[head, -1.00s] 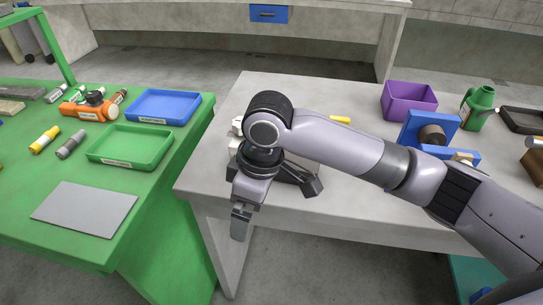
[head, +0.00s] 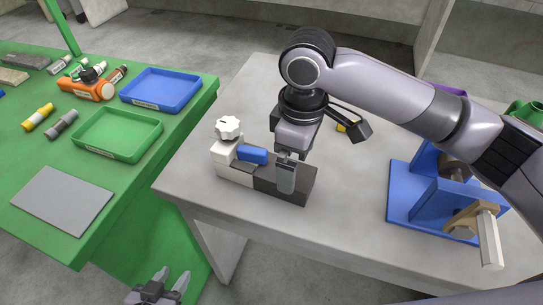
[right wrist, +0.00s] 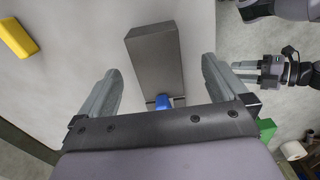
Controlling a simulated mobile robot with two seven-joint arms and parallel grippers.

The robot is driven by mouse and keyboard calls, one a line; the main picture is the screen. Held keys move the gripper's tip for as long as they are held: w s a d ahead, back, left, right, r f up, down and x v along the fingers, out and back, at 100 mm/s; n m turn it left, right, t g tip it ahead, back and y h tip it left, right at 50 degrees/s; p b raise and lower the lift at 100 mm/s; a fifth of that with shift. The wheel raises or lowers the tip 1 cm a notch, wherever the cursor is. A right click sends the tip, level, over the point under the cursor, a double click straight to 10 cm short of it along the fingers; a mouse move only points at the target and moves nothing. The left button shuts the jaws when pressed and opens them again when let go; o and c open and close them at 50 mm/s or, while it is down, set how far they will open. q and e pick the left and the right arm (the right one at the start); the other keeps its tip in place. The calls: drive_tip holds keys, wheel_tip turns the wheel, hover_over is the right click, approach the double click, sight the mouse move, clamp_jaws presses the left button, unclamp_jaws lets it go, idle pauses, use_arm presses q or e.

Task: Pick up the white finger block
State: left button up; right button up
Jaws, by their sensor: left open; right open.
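A white stepped block (head: 223,158) with a white lobed knob (head: 228,127) stands on the grey table, at the left end of a dark block (head: 300,185). I take it to be the white finger block. A blue piece (head: 252,154) lies on top beside it. My right gripper (head: 318,148) is open above the dark block's right part. In the right wrist view, the dark block (right wrist: 155,58) and a bit of blue (right wrist: 164,101) show between its fingers; the white block is hidden there. My left gripper (head: 172,275) is open and empty, low in front of the tables.
A blue fixture (head: 405,195) with a pale bar (head: 490,240) stands on the table's right. A yellow piece (right wrist: 17,38) lies behind the dark block. The green table (head: 85,185) on the left holds green and blue trays (head: 160,88). The grey table's front middle is clear.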

drive_tip(key=shift+w+d, duration=0.1)
drive_tip(key=shift+f, duration=0.25)
drive_tip(key=f, duration=0.6)
drive_tip(key=shift+w+f, duration=0.2)
drive_tip(key=shift+f, duration=0.1)
drive_tip(key=c, duration=1.2)
